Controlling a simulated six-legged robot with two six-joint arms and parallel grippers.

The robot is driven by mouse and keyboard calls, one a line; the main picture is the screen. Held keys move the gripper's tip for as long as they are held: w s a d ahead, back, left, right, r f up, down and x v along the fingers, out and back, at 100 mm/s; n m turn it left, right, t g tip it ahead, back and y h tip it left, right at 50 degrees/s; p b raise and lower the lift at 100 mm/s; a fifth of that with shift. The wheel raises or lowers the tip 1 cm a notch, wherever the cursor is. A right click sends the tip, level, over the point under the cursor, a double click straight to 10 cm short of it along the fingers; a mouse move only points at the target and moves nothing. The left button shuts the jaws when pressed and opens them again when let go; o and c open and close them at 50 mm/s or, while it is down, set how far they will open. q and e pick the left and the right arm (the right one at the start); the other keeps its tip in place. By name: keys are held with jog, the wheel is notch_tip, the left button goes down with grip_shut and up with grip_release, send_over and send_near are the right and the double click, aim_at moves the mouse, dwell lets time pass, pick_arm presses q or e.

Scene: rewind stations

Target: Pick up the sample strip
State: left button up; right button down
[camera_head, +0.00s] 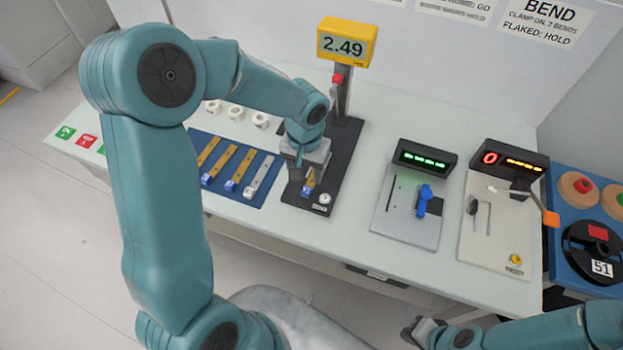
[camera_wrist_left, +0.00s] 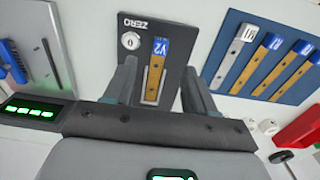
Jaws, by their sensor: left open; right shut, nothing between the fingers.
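A sample strip (camera_wrist_left: 153,80), tan with a blue end tag marked V2, lies on the black base (camera_wrist_left: 140,88) of the gauge in the left wrist view. In the head view its near end (camera_head: 309,186) shows just below my left gripper (camera_head: 306,178). The left gripper is open, with one finger on each side of the strip in the wrist view; I cannot tell whether they touch it. Several other strips (camera_head: 240,168) lie on a blue mat (camera_head: 212,190) to the left. My right gripper (camera_head: 414,332) is shut and empty at the bottom, away from the table.
The gauge display (camera_head: 346,44) reads 2.49 above the black base. White rings (camera_head: 236,114) stand behind the mat. To the right are a grey fixture with a blue lever (camera_head: 424,200) and a pale fixture with an orange-tipped lever (camera_head: 549,217). Bare tabletop lies between gauge and grey fixture.

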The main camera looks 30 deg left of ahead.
aim_at(306, 191)
pick_arm(q)
jog(key=f, duration=0.3)
jog(key=shift+d, duration=0.2)
jog(key=shift+s+a+f, duration=0.1)
jog(key=shift+s+f, duration=0.1)
jog(key=shift+f, duration=0.15)
jog(key=f, duration=0.1)
jog(key=f+p, duration=0.1)
jog(key=f, duration=0.2)
jog(key=shift+w+a+f, duration=0.1)
jog(key=shift+w+a, duration=0.1)
jog(key=shift+w, duration=0.15)
jog(key=shift+f, duration=0.3)
jog(key=shift+s, duration=0.15)
jog(key=shift+c, duration=0.3)
jog(key=shift+f, duration=0.1)
grip_shut()
